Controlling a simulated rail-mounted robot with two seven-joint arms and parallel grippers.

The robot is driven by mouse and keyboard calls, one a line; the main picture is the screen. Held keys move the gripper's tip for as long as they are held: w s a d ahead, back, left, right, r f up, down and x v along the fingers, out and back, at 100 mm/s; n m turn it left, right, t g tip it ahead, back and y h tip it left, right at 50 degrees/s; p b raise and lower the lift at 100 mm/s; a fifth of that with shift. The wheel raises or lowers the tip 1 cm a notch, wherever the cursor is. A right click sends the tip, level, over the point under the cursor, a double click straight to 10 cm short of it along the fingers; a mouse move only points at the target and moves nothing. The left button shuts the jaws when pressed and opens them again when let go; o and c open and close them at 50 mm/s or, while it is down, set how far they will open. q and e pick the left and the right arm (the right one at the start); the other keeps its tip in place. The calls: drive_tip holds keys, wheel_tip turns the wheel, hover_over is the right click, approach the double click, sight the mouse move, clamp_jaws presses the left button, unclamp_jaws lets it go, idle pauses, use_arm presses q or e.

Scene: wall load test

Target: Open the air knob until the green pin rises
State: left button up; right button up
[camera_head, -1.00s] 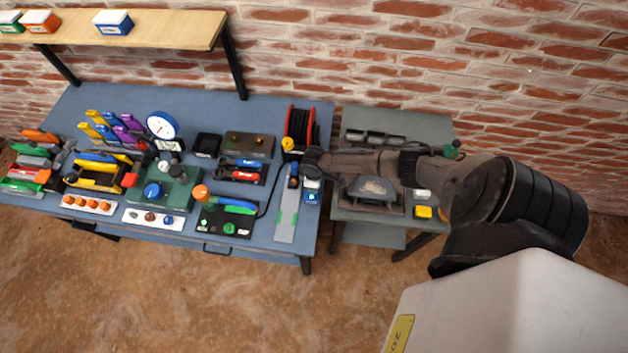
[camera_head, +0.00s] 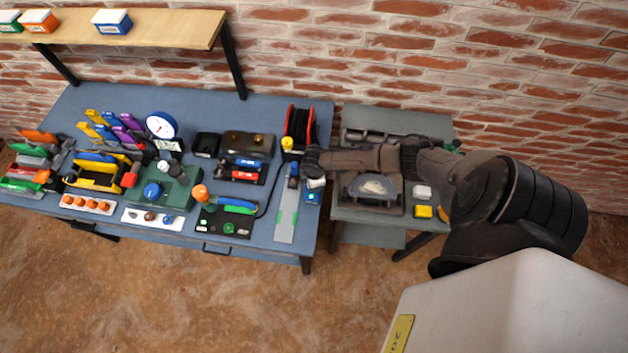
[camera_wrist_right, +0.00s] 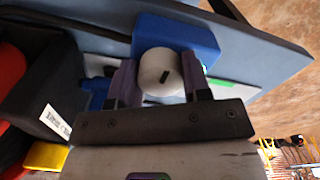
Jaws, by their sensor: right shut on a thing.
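The air knob (camera_wrist_right: 157,68) is a white round knob with a short dark mark, on a blue block (camera_wrist_right: 205,36). In the wrist view my right gripper (camera_wrist_right: 158,80) has its two fingers on either side of the knob, shut on it. In the head view the white knob (camera_head: 316,183) and blue block (camera_head: 311,198) sit at the right end of the blue bench, just below my right gripper (camera_head: 313,168). A small green spot shows beside the knob in the wrist view; I cannot tell whether it is the pin or its height. My left gripper is not in view.
A grey strip with a green line (camera_head: 288,215) lies left of the block. A red and black reel (camera_head: 299,125) stands behind. A grey side table (camera_head: 350,213) with a yellow button (camera_head: 423,211) is to the right. Tools crowd the bench's left.

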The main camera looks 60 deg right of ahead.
idle(0.3)
drive_tip(key=o, duration=0.9)
drive_tip(key=shift+o, duration=0.2)
wheel_tip(320, 180, up, 14)
drive_tip(key=shift+f+p, duration=0.15)
drive_tip(key=shift+p, duration=0.25)
drive_tip(key=shift+s+a, duration=0.1)
